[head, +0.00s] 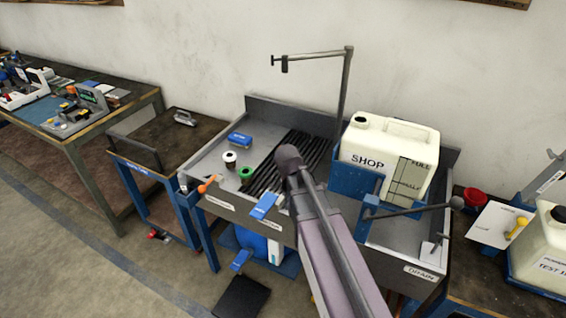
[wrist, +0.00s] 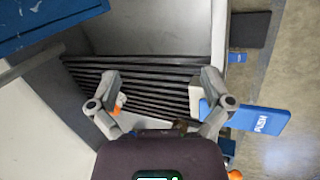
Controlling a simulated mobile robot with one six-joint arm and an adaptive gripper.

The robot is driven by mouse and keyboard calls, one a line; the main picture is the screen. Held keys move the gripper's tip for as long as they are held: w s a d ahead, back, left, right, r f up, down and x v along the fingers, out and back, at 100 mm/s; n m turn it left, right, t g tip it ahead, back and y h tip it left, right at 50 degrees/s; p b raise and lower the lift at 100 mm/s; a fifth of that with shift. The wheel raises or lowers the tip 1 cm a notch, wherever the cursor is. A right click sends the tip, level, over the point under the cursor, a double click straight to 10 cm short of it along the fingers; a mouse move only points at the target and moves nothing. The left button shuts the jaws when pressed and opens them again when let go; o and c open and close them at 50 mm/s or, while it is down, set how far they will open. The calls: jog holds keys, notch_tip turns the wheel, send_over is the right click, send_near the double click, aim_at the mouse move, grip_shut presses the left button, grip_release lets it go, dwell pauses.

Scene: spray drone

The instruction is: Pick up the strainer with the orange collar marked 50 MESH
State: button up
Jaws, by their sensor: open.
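In the wrist view my gripper (wrist: 161,82) is open above the dark slatted grate (wrist: 150,88), with nothing seen held between the fingers. A small orange patch (wrist: 118,106) shows beside the left finger; it may be part of the orange-collared strainer, but the finger and gripper body hide the rest. I cannot read any 50 MESH mark. In the head view a green-collared piece (head: 245,173) and a white piece with a dark middle (head: 230,160) stand left of the grate. My arm covers part of the grate and hides most of my gripper there.
A blue PUSH lever (head: 263,206) juts from the sink's front edge; it lies close by the right finger in the wrist view (wrist: 255,115). An orange-ended handle (head: 207,183) is at the front left.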

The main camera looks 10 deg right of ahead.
jog(key=w+a+f+n+t+h+b, duration=0.1)
jog(key=w+a+n+t+b, duration=0.1)
jog(key=w+n, duration=0.4)
jog(key=w+a+f+n+t+h+b, duration=0.1)
jog(key=w+a+n+t+h+b, duration=0.1)
jog(key=w+n+b, duration=0.4)
jog(key=w+a+f+n+t+h+b, duration=0.1)
jog(key=w+a+n+t+h+b, duration=0.1)
jog(key=w+n, duration=0.5)
jog(key=w+a+t+b, duration=0.1)
jog(key=w+a+b, duration=0.1)
jog(key=w+a, duration=0.1)
jog(key=shift+w+a+f+t, duration=0.3)
jog(key=shift+w+f, duration=0.05)
jog(key=shift+w, duration=0.35)
jog(key=shift+w+d+f, duration=0.1)
jog(key=shift+b+x, duration=1.7)
jog(key=shift+x, duration=2.45)
jog(key=shift+b+x, duration=1.1)
jog(key=shift+x, duration=1.5)
jog(key=shift+f, duration=0.15)
jog(key=shift+c, duration=0.2)
